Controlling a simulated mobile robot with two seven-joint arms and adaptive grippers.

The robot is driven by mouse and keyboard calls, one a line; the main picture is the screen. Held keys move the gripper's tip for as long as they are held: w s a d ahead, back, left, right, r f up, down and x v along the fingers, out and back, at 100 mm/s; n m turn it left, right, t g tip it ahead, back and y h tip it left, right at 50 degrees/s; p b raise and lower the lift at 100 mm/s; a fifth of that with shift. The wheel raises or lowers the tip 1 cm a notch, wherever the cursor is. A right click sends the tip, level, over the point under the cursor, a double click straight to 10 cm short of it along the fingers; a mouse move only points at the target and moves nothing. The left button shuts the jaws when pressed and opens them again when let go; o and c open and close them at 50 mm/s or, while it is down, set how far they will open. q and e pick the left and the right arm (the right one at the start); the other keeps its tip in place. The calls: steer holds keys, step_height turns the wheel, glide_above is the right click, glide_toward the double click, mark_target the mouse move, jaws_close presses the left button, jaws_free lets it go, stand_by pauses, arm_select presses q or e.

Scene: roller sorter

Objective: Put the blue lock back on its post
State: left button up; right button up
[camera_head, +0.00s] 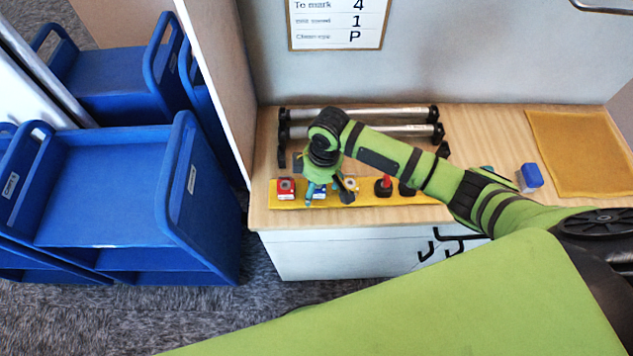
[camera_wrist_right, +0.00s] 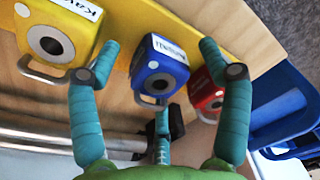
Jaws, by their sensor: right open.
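The blue lock (camera_wrist_right: 158,68) stands at the yellow board, with its label up and its metal shackle toward my palm in the wrist view. In the head view the blue lock (camera_head: 319,192) is partly hidden by my right gripper (camera_head: 326,190). My right gripper (camera_wrist_right: 158,55) is open. Its teal fingers are spread on both sides of the blue lock, with gaps; the third finger is below it in the picture. I cannot tell whether any finger touches it, and no post shows clearly. The left gripper is not in view.
The yellow board (camera_head: 330,199) also bears a red lock (camera_head: 286,187), a yellow lock (camera_head: 351,185) and a red-topped black piece (camera_head: 386,184). Metal rollers (camera_head: 372,113) lie behind. A blue block (camera_head: 531,175) and a tan mat (camera_head: 578,150) are at the right. Black hooks (camera_head: 440,240) hang in front.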

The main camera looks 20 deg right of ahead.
step_height(320, 180, up, 12)
steer(key=d, duration=0.1)
steer(key=shift+s+d, duration=0.15)
steer(key=shift+s, duration=0.05)
steer(key=shift+f, duration=0.1)
